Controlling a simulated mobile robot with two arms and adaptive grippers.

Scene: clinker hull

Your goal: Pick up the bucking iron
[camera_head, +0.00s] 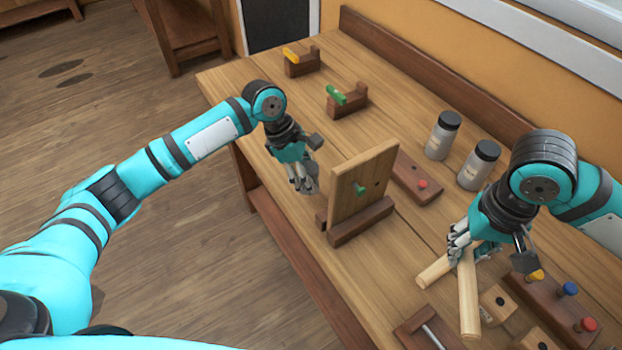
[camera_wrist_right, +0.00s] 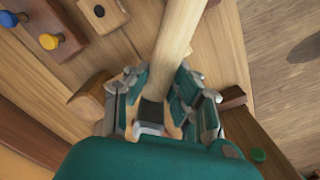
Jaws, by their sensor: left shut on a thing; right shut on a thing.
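My left gripper (camera_head: 302,184) is shut beside the upright wooden board (camera_head: 368,172), at its left face. A small grey piece (camera_head: 313,172), which looks like the bucking iron, shows at its fingers, mostly hidden by them. A green peg (camera_head: 360,190) sits in the board. My right gripper (camera_head: 462,243) is shut on a pale round wooden bar (camera_head: 469,300), which points toward the table's front edge. It also shows in the right wrist view (camera_wrist_right: 178,35). A second pale round piece (camera_head: 434,271) lies across beside it; whether they join is hidden by the fingers.
A rack with coloured pegs (camera_head: 556,300) and small wooden blocks (camera_head: 497,304) stand near the right arm. Two lidded jars (camera_head: 441,140) stand at the back. Small holders with a yellow (camera_head: 291,56) and a green piece (camera_head: 336,94) stand at the far end.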

